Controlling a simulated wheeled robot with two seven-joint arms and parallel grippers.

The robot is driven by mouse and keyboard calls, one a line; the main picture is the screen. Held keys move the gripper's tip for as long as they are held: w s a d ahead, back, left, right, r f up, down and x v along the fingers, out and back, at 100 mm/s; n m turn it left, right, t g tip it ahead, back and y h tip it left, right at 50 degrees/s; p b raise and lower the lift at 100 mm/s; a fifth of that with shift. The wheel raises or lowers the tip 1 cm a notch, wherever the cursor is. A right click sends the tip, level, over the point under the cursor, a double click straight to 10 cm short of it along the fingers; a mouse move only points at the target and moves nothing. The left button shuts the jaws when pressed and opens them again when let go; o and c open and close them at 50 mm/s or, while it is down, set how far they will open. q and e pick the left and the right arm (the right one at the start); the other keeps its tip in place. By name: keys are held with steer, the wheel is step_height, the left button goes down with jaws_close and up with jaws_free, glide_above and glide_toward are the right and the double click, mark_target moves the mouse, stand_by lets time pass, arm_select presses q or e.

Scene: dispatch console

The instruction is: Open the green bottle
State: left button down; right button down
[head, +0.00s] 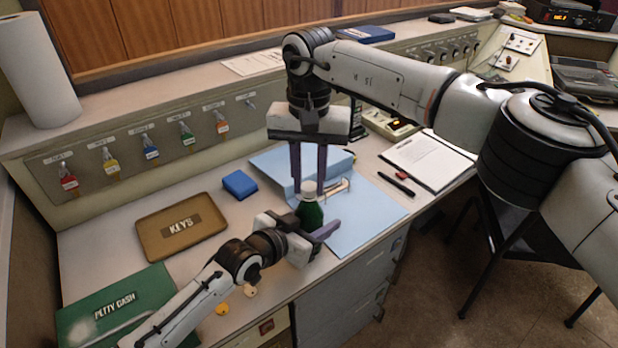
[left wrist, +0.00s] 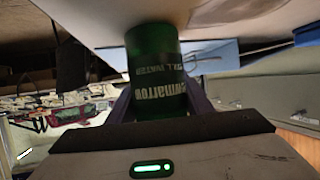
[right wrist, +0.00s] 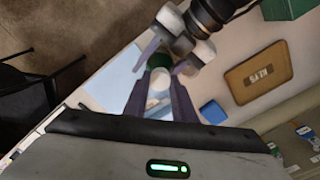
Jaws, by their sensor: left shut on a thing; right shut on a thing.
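The green bottle (head: 308,213) stands upright near the desk's front edge, with a white cap (head: 309,188) at its top. My left gripper (head: 309,229) is shut around the bottle's body from the front left. The left wrist view shows the bottle's green side and pale lettering (left wrist: 158,90) between the fingers. My right gripper (head: 309,184) points down from above, shut on the white cap, with a finger on either side. In the right wrist view the cap (right wrist: 159,80) lies in line with the green bottle (right wrist: 158,62). I cannot tell whether the cap is loose.
A tan KEYS tray (head: 181,228), a blue box (head: 239,184) and a green petty cash box (head: 117,309) lie to the left. Light blue folders (head: 365,215) lie behind and right of the bottle. A clipboard (head: 428,161) and pen (head: 397,184) are further right.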

mark_target(309, 186)
steer(key=shift+r, duration=0.1)
steer(key=shift+r, duration=1)
steer(key=shift+r, duration=2)
arm_select(q)
steer(key=c, duration=0.8)
jaws_free()
steer(key=shift+s, duration=0.1)
